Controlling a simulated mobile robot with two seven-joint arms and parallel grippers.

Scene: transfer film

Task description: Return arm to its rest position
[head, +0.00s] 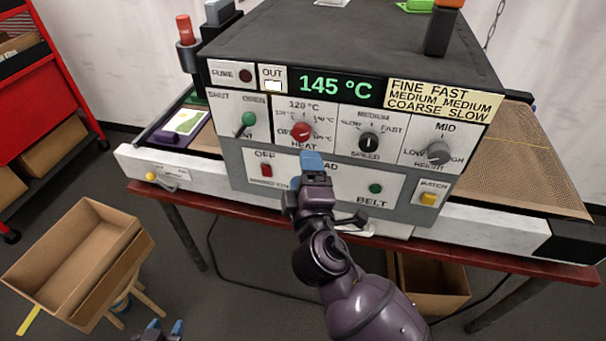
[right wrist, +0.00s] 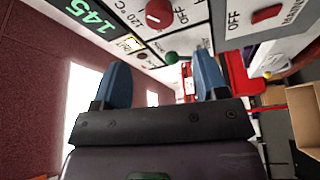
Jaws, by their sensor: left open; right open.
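My right gripper (head: 312,165) is raised in front of the machine's control panel (head: 320,188), covering part of the lower label row. In the right wrist view its two blue fingers (right wrist: 163,85) stand apart with nothing held between them. Whether the fingertips touch the panel cannot be told. My left gripper (head: 164,327) shows only its blue fingertips at the bottom edge of the head view; they are apart, and the rest is cut off. The red heat knob (head: 301,131) is just above the right gripper. The green display (head: 335,86) reads 145 °C.
The machine stands on a red-edged table (head: 190,203), with a mesh belt (head: 530,150) at right. An open cardboard box (head: 75,262) sits on a stool at lower left. Another box (head: 435,282) is under the table. A red shelf (head: 40,85) stands at far left.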

